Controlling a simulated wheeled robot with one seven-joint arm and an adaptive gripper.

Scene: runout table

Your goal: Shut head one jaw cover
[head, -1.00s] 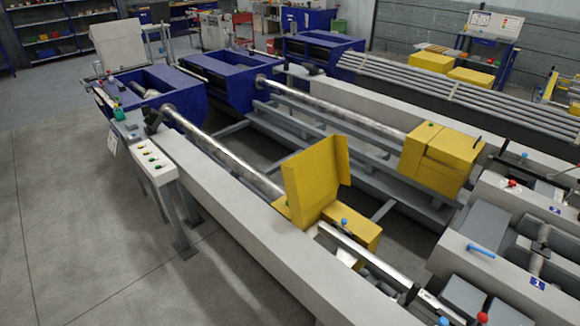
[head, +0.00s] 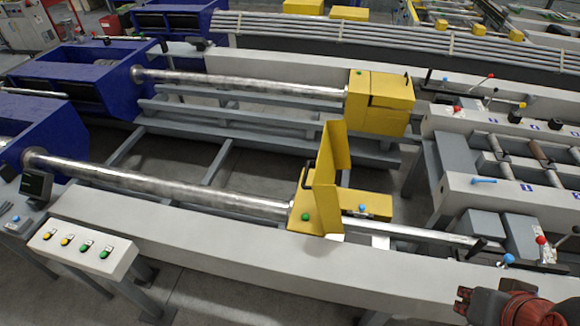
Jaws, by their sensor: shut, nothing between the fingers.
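The near yellow jaw cover (head: 331,178) stands open, its tall plate raised upright above the yellow jaw housing (head: 316,207) on the near line. A dark handle shows on the cover's left side. A steel bar (head: 180,190) runs into the housing from the left. The far line's yellow cover (head: 380,100) is closed, a block over its bar. My gripper (head: 463,301), dark and red, is at the lower right edge, shut and empty. It is to the right of the open cover, nearer me, and apart from it. Its wrist is cut off by the frame.
A long pale beam (head: 240,240) runs along the near side, between me and the cover. A button panel (head: 82,248) stands at lower left. Levers with blue and red knobs (head: 509,259) rise at right, near my arm. Blue machine housings (head: 85,75) stand at left.

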